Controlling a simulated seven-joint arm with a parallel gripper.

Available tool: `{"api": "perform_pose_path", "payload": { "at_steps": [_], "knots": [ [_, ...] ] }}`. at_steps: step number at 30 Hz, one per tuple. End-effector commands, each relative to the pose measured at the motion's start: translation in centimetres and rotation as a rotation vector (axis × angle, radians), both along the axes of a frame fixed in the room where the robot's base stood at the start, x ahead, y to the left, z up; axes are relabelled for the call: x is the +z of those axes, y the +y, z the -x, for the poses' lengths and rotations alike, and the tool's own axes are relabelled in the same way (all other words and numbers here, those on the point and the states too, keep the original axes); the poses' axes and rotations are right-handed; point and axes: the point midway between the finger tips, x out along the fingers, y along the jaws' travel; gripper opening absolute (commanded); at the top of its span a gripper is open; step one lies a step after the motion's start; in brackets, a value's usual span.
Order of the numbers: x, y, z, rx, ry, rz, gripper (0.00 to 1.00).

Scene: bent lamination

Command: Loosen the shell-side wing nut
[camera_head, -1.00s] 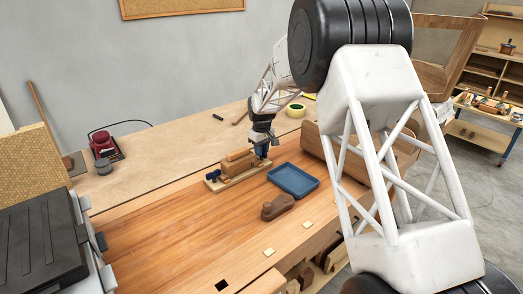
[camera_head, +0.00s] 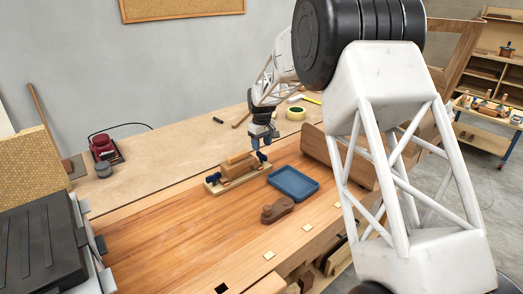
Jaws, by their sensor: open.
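A wooden form (camera_head: 238,165) sits on a pale base board (camera_head: 240,178) on the bench. A blue wing nut (camera_head: 213,179) is at the left end of the fixture, and another blue wing nut (camera_head: 262,157) is at its right end. Which one is shell-side I cannot tell from this view. My gripper (camera_head: 263,147) points down just above the right-hand wing nut, open, with its fingers apart. At this size I see no contact between fingers and nut.
A blue tray (camera_head: 293,183) lies right of the fixture, with a brown wooden block (camera_head: 277,209) in front of it. The bench front left of the block is clear.

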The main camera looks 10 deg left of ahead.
Motion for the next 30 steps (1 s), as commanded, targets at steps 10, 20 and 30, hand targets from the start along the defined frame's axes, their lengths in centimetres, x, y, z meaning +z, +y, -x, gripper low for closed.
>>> {"api": "perform_pose_path", "payload": {
  "at_steps": [10, 20, 30],
  "knots": [
    [3.2, 0.0, 0.0, 0.0, 0.0, 0.0, 0.5],
    [3.4, 0.0, 0.0, 0.0, 0.001, 0.001, 0.5],
    [4.9, -1.2, 1.2, -0.021, -0.007, -0.002, 0.5]
  ]
}}
